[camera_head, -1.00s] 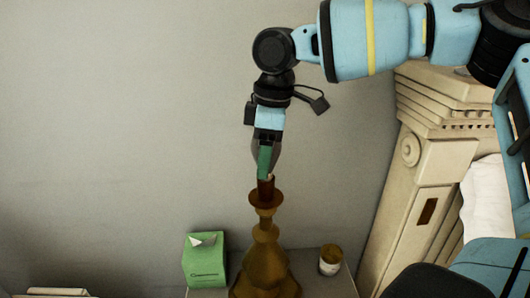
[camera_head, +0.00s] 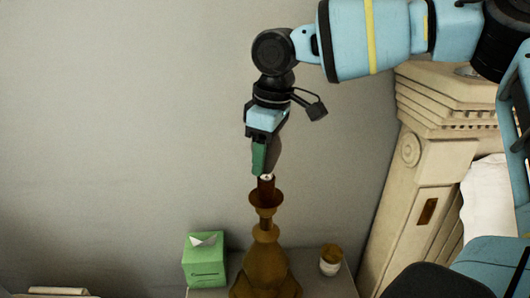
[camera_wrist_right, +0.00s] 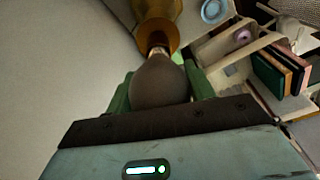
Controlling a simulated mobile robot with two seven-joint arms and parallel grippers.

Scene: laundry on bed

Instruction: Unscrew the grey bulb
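The grey bulb (camera_wrist_right: 160,82) sits between the two green fingers of my right gripper in the right wrist view, its narrow end pointing at the lamp. The right gripper (camera_head: 265,160) is shut on the bulb, above the lamp (camera_head: 265,262) in the head view. The bulb shows there as a dark rounded shape (camera_head: 274,153) beside the near finger. The lamp's brown socket (camera_head: 266,190) is just below, with a pale spot at its top. I cannot tell whether the bulb's base is still inside the socket. My left gripper is not in view.
The lamp stands on a nightstand (camera_head: 335,288) between a green tissue box (camera_head: 205,262) and a small jar (camera_head: 330,260). A carved cream headboard (camera_head: 430,165) and a white pillow (camera_head: 487,205) are at the right. The wall side at left is free.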

